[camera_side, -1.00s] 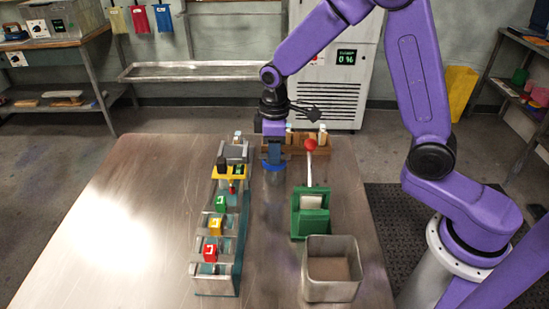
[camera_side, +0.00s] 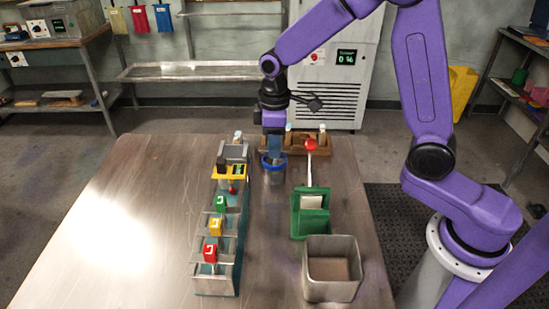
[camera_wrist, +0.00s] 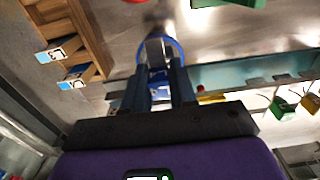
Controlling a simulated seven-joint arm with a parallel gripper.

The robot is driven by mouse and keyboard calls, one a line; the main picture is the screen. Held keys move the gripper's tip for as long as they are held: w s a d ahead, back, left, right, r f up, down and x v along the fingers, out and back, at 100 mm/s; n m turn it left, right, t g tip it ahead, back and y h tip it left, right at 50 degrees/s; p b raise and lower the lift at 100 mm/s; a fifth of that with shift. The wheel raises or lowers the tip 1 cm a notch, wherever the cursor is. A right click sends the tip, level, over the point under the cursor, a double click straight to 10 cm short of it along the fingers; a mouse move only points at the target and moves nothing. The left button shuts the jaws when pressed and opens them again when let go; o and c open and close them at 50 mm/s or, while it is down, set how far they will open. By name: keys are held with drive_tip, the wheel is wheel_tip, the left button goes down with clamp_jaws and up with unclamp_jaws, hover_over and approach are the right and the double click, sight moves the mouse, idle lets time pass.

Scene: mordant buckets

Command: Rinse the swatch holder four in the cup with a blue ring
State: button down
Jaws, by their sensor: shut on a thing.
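The cup with a blue ring (camera_side: 274,176) stands on the metal table behind the green stand. My gripper (camera_side: 273,152) is directly above its mouth, pointing down. In the wrist view my gripper (camera_wrist: 160,85) is shut on a swatch holder (camera_wrist: 157,75) with a blue head. Its number is not legible. A pale grey part of the holder reaches toward the cup, whose blue ring (camera_wrist: 178,47) surrounds it in that view. How deep the holder sits in the cup is hidden in the side view.
A row of metal buckets (camera_side: 217,271) with red, yellow and green holders stands to the left. The green stand with a red-knobbed lever (camera_side: 310,224) and a square metal bin (camera_side: 331,290) stand front right. A wooden rack (camera_side: 318,148) is behind. The table's left side is clear.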

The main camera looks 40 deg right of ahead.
drive_tip(key=shift+r, duration=2.3)
drive_tip(key=shift+r, duration=0.1)
idle(0.9)
drive_tip(key=shift+r, duration=1.45)
